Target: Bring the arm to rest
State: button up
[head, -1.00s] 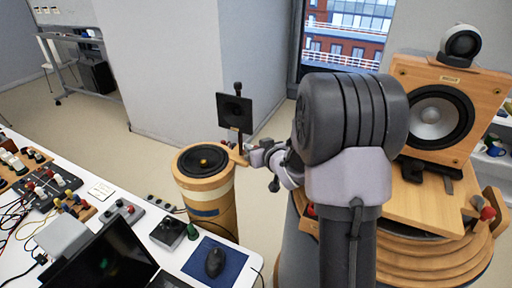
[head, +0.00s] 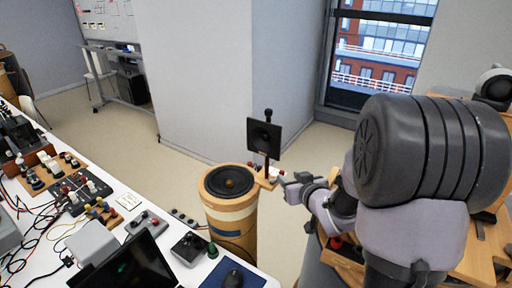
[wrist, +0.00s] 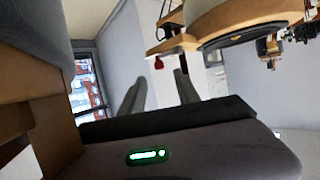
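My gripper (head: 284,180) is at the end of my bent arm, just right of a round wooden cylinder (head: 231,215) with a black speaker cone in its top. In the wrist view my gripper (wrist: 160,82) shows its two grey fingers spread apart, with nothing seen held between them. A small square black panel with a cone (head: 264,136) stands upright on a thin post at the cylinder's right edge. In the head view my fingers are small, and I cannot tell whether they touch the post's wooden base.
A wooden speaker cabinet (head: 492,228) at the right is mostly hidden by my arm. A grey wall block (head: 205,90) stands behind; open floor lies left of it.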

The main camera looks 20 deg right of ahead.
jog(key=s+a+r+m+g+h, duration=0.2)
jog(key=s+a+r+m+g, duration=0.15)
jog(key=s+a+r, duration=0.45)
jog(key=s+a+g+y, duration=0.2)
jog(key=s+a, duration=0.4)
jog(key=s, duration=0.4)
jog(key=s+a+g+y, duration=0.2)
jog(key=s+a+y, duration=0.1)
jog(key=s+a, duration=0.4)
jog(key=s, duration=0.3)
jog(key=shift+s+r, duration=0.25)
jog(key=shift+s, duration=0.1)
